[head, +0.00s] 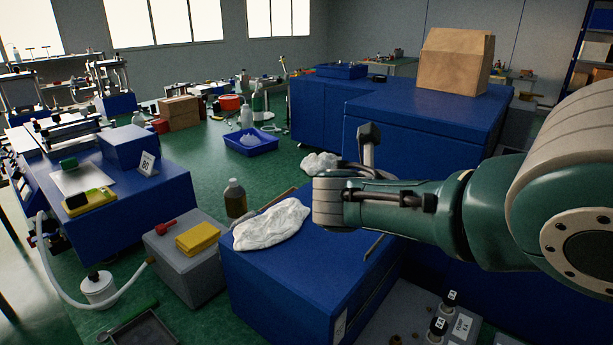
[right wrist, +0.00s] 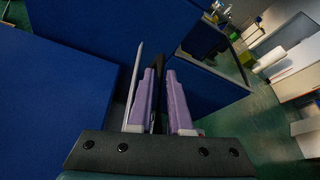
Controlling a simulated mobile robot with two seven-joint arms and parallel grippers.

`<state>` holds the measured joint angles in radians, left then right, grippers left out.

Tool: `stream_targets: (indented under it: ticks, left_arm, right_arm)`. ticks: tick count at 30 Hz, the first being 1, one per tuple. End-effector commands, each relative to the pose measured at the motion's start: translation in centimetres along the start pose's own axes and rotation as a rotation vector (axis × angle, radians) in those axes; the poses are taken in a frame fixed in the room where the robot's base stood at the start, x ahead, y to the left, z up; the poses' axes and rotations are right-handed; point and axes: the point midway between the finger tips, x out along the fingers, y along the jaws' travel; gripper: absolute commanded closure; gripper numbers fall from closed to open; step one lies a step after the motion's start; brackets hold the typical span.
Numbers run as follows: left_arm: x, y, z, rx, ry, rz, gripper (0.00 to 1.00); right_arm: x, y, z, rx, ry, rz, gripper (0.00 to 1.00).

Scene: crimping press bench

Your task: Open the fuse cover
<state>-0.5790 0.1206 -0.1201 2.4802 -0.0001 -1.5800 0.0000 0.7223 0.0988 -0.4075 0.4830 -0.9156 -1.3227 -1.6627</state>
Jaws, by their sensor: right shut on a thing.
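My right arm comes in from the right in the head view, and its wrist is over the blue cabinet (head: 290,262). The fingers are hidden or hard to make out there. In the right wrist view the purple fingers of my right gripper (right wrist: 161,74) are close together on a narrow dark piece (right wrist: 158,98), which is mostly hidden between them. A thin grey strip (right wrist: 134,88) stands beside the left finger. Blue cabinet faces lie behind the fingers. I cannot make out a fuse cover with certainty in either view. My left gripper is not in view.
A white crumpled cloth (head: 271,224) lies on the near cabinet, with a brown bottle (head: 235,198) behind it. A grey box (head: 187,272) bears a yellow block (head: 198,238). A larger blue cabinet (head: 415,140) with a cardboard box (head: 456,64) stands behind.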

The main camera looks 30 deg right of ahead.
Motion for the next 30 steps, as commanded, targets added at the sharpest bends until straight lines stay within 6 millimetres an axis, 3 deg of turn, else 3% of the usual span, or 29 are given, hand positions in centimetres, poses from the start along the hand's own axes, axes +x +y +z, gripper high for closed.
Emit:
stream_targets:
  ticks: [17, 18, 24, 26, 30]
  left_arm:
    - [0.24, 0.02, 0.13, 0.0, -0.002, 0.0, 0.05]
    - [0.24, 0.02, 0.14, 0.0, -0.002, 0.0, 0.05]
    - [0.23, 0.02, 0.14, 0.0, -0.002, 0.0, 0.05]
    - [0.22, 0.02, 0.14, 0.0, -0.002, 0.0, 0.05]
    - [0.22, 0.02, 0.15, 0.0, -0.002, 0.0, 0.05]
  right_arm:
    - [0.01, 0.24, -0.02, 0.002, 0.005, 0.001, 1.0]
    - [0.01, 0.24, -0.02, 0.002, 0.005, 0.001, 0.82]
    - [-0.01, 0.24, 0.04, 0.002, 0.003, 0.001, 0.59]
    - [-0.02, 0.24, 0.06, 0.002, 0.003, 0.001, 0.53]
    - [-0.04, 0.25, 0.09, 0.002, 0.002, 0.001, 0.53]
